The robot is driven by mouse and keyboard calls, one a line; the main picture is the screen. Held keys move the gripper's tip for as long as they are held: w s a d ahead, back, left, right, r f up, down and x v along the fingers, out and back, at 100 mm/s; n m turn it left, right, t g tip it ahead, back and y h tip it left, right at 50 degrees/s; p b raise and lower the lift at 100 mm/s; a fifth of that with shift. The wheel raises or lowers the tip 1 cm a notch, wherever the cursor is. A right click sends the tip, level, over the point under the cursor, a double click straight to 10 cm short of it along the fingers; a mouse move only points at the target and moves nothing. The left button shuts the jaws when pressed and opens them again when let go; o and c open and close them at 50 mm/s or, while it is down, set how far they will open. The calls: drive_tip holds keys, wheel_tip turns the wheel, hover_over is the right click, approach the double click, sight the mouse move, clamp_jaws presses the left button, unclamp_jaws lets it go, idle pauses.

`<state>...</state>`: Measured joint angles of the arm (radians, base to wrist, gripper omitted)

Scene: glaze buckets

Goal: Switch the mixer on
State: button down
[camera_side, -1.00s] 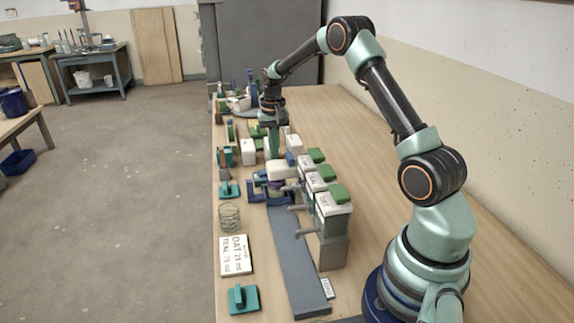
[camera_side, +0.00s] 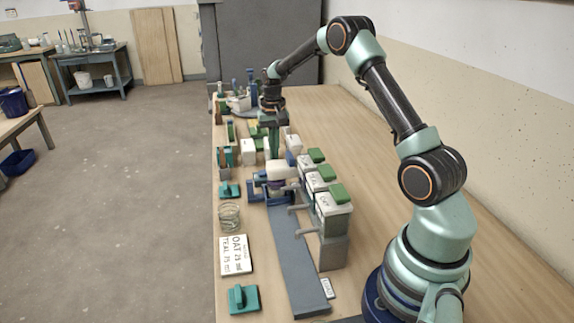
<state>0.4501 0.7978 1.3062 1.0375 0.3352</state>
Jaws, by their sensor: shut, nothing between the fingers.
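My gripper (camera_side: 272,142) points down at the far half of the bench, among small white and green items. Its fingers are shut with nothing between them. A machine with blue and pale parts (camera_side: 240,103) stands at the far left end of the bench, beyond my gripper; it may be the mixer, but it is too small to be sure. No switch can be made out. A white bucket (camera_side: 279,171) sits in a blue frame (camera_side: 258,190) nearer the camera, at the end of a grey track.
Dispensers with green lids (camera_side: 333,205) stand right of the grey track (camera_side: 298,265), with spouts reaching over it. A card (camera_side: 235,256) reading OAT and TEAL, a wire coil (camera_side: 229,216) and a teal block (camera_side: 243,299) lie along the left edge. The bench's right side is clear.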

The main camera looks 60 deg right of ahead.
drive_tip(key=shift+f, duration=2)
idle(0.7)
drive_tip(key=shift+r, duration=3.55)
